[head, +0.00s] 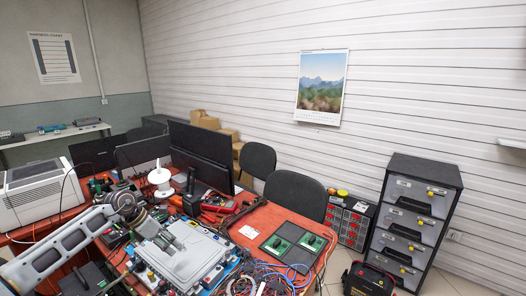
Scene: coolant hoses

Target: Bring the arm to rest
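My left arm comes in from the lower left, and its gripper (172,243) is over the grey metal unit (207,262) on the red table (262,222). It is too small to see whether the fingers are apart or hold anything, or whether they touch the unit. My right gripper is not in view. Blue, red and white hoses or cables (290,275) lie in a tangle at the table's front, right of the metal unit.
A green-and-black panel (292,246) lies on the table's right part. Dark monitors (203,150) and a white spool (160,178) stand behind the arm. A white machine (40,192) is at left. Chairs (296,193) and a drawer cabinet (415,220) stand beyond the table.

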